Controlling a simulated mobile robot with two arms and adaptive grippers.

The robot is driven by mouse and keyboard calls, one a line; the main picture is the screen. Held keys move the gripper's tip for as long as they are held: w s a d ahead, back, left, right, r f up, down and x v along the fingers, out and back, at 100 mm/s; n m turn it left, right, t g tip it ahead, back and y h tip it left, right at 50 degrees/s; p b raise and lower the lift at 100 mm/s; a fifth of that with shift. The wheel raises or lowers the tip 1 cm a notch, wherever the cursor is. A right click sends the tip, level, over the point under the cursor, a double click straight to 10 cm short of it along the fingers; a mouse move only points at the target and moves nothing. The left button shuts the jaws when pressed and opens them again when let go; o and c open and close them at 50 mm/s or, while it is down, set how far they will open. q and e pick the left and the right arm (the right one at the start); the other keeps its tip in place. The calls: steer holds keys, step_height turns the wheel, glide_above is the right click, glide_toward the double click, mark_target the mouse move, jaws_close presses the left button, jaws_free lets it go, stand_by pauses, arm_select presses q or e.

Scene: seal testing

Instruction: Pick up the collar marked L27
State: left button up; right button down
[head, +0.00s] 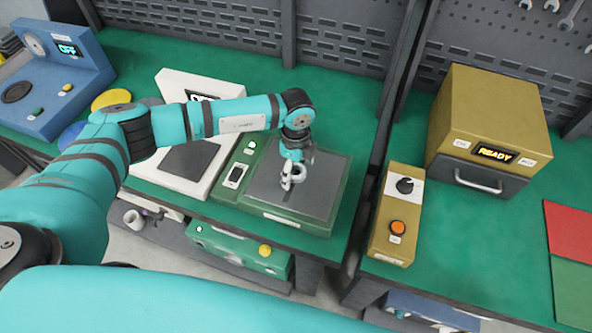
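My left gripper (288,184) points down over the dark plate (316,190) of a green device. A small pale grey, ring-like shape (299,172) shows right at its fingers; it may be a collar. It is too small to read a mark such as L27, or to tell whether the fingers are closed on it. My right gripper is not in view.
Left of the green device stands a white device (172,88) with a dark plate, then a blue device (62,95) reading OFF. At right are a yellow control box (397,212) and a yellow cabinet (490,115) reading READY. A white cylindrical piece (134,219) lies below the bench.

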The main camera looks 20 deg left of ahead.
arm_select(q)
steer(key=c, duration=1.4)
steer(key=shift+r, duration=0.15)
steer(key=shift+c, duration=0.2)
